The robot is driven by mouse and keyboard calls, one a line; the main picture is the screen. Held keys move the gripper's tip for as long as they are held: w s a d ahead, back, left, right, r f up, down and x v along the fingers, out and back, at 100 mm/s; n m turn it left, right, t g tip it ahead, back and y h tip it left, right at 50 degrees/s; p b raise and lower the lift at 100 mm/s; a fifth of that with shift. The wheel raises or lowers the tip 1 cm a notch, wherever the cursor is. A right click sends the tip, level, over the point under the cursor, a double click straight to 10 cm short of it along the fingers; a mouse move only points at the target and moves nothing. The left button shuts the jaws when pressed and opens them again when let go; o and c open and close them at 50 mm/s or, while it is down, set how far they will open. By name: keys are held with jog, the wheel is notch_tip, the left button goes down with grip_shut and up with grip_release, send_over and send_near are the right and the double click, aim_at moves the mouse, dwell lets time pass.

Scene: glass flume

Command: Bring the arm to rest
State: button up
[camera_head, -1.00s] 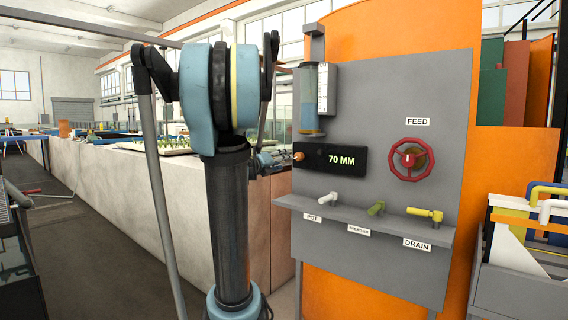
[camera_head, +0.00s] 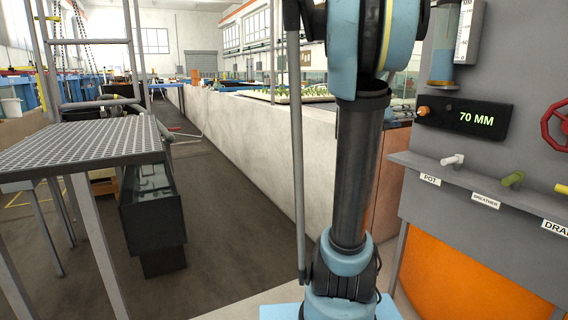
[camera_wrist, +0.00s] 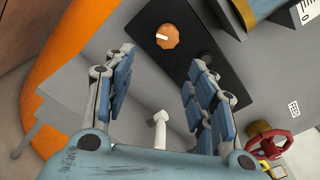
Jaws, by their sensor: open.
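My gripper (camera_wrist: 158,68) shows in the wrist view with its two blue-padded fingers spread apart and nothing held between them. It faces the grey control panel. A white tap handle (camera_wrist: 160,128) shows in the gap between the fingers; I cannot tell how far it lies from them. My arm (camera_head: 350,170) stands upright in the head view, left of the panel. The gripper itself is out of sight in the head view.
The grey panel (camera_head: 440,215) holds a display (camera_head: 465,116) reading 70 MM, a white POT tap (camera_head: 452,160), a green tap (camera_head: 513,180) and a red wheel (camera_head: 560,126). A grated platform (camera_head: 80,150) stands left.

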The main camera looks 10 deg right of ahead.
jog(key=s+a+f+m+g+y, duration=0.2)
jog(key=s+a+f+m+y, duration=0.6)
jog(key=s+a+f+m, duration=0.5)
jog(key=s+a+f+m+g+y, duration=0.2)
jog(key=s+a+f+m+y, duration=0.6)
jog(key=s+a+f+m, duration=0.5)
jog(key=a+f+m, duration=0.3)
jog(key=a+f, duration=0.3)
jog(key=a, duration=0.2)
jog(key=shift+s+f, duration=0.2)
jog(key=shift+a, duration=0.1)
jog(key=c, duration=0.3)
jog(key=shift+c, duration=0.6)
